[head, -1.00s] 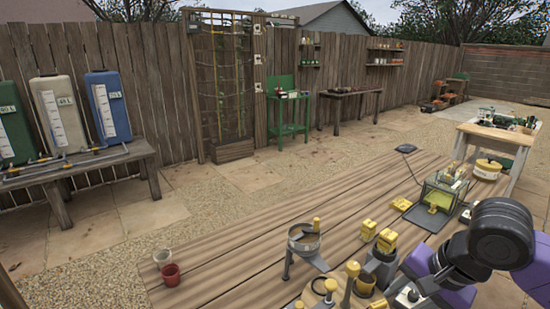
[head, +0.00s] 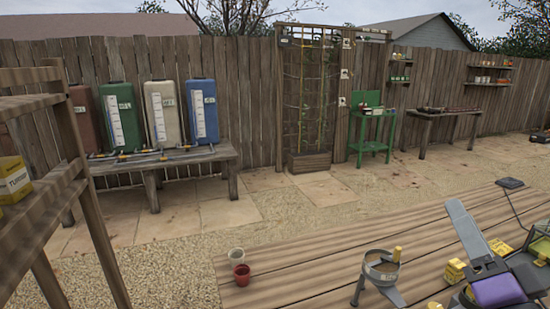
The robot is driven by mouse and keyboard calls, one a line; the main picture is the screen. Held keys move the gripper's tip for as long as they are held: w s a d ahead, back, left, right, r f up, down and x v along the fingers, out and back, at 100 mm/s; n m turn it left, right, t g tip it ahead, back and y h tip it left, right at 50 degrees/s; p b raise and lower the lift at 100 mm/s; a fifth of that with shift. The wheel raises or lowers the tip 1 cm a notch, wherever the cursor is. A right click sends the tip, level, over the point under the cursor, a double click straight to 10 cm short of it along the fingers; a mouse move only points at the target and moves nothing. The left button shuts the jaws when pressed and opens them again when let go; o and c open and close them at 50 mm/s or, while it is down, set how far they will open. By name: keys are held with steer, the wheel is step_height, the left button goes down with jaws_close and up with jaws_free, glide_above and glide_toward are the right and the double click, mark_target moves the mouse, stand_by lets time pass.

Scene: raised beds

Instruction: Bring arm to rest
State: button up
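Part of my arm (head: 478,250) shows at the lower right of the head view, with a long grey link and a purple section over the wooden deck table. My gripper cannot be made out in this view, so neither its fingers nor anything in them can be seen.
A wooden shelf (head: 88,215) stands near at left. Gravel (head: 180,262) lies between.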

steer(key=s+a+f+n+g, duration=0.2)
steer(key=s+a+f+n, duration=0.1)
steer(key=s+f, duration=0.6)
steer(key=s+a+f+n+g, duration=0.3)
steer(key=s+f, duration=0.6)
steer(key=s, duration=0.5)
steer(key=s+a+f+n+g+y, duration=0.1)
steer(key=s+a+f+n+g, duration=0.1)
steer(key=s+f, duration=0.7)
steer(key=s+a+n, duration=0.1)
steer(key=s, duration=0.2)
steer(key=shift+s+a+f+g, duration=0.2)
steer(key=shift+s+f+g, duration=0.1)
steer(key=shift+f, duration=0.1)
